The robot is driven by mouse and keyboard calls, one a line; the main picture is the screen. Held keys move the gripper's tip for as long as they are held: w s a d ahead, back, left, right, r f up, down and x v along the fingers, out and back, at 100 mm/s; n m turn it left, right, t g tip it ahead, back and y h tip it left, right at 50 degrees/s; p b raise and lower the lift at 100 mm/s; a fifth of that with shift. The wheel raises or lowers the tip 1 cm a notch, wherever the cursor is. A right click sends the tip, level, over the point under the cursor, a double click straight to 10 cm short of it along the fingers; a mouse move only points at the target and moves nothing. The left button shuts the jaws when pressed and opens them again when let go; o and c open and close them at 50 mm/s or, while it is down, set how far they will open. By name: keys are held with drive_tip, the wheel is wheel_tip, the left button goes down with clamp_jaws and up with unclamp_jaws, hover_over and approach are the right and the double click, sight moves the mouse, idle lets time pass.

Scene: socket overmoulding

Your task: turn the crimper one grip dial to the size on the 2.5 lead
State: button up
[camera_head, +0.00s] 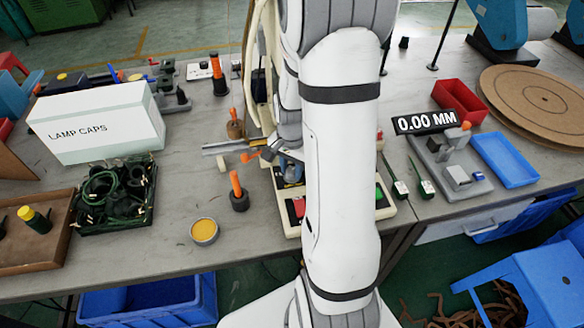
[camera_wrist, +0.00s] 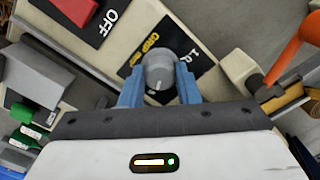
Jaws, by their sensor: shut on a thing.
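In the wrist view the blue fingers of my gripper (camera_wrist: 160,82) are shut on the dial from both sides. A pale pointer mark shows on the knob. The crimper's cream base (camera_head: 320,220) is partly hidden behind my arm in the head view. Two leads with green ends (camera_head: 400,189) lie right of the base; which one is the 2.5 lead cannot be told.
An orange-handled lever (camera_wrist: 290,50) is at the right. A gauge reading 0.00 MM (camera_head: 426,122), a blue tray (camera_head: 505,160) and a red bin (camera_head: 460,100) stand right of the crimper.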

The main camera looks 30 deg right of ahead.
sight(292, 171)
idle(0.4)
drive_tip(key=o, duration=1)
drive_tip(key=shift+r, duration=0.1)
wheel_tip(292, 171, up, 8)
drive_tip(key=shift+f, duration=0.2)
